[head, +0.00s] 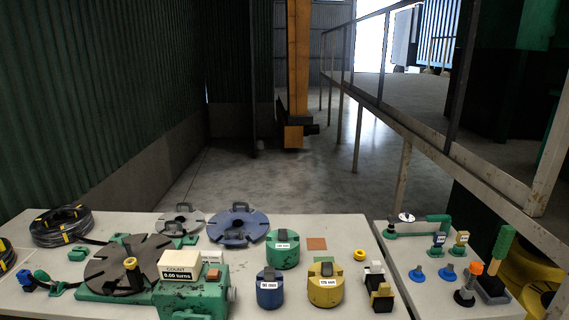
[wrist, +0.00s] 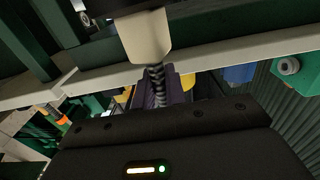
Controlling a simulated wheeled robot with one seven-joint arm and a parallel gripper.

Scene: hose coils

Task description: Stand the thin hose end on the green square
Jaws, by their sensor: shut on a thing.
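A black hose coil (head: 62,228) with yellow bands lies at the back left of the table.
A dark reel (head: 112,268) fills the left. The right table (head: 402,284) holds several small fittings.

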